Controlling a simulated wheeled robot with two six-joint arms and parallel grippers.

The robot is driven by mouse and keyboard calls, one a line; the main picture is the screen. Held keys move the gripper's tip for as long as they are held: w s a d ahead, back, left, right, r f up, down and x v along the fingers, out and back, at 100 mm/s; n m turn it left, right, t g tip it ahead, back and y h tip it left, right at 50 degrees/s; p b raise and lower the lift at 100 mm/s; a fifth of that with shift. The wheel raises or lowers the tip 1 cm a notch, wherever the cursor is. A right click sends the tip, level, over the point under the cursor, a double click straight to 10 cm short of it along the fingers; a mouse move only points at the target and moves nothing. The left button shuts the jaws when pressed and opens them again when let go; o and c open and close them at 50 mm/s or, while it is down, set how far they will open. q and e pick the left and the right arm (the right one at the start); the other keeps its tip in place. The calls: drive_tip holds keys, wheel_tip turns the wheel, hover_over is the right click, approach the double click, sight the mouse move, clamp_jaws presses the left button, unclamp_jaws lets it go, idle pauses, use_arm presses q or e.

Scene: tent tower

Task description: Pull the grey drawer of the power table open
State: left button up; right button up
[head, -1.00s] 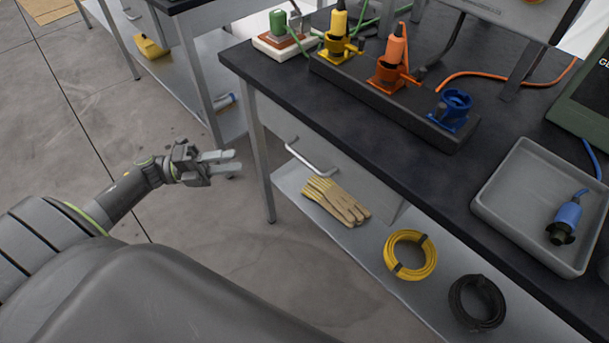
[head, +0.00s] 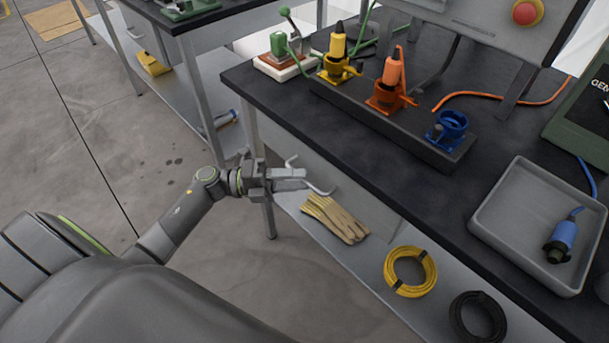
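The power table (head: 300,122) has a dark top and grey legs. Its grey drawer front (head: 352,193) sits under the top's near edge and looks closed. The silver bar handle (head: 322,188) shows at both ends; its middle is hidden by my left gripper (head: 303,180). That gripper comes in from the left with its fingers at the handle. The fingers look parted, with a narrow gap. I cannot tell whether the bar lies between them or behind them. My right gripper is not in view.
On the top are a strip with yellow, orange and blue sockets (head: 450,130) and a grey tray (head: 490,222) with a blue plug. The lower shelf holds gloves (head: 335,217), a yellow coil (head: 411,272) and a black coil (head: 478,318). Floor is clear at left.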

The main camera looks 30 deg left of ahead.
use_arm(q)
drive_tip(key=shift+x, duration=1.05)
clamp_jaws()
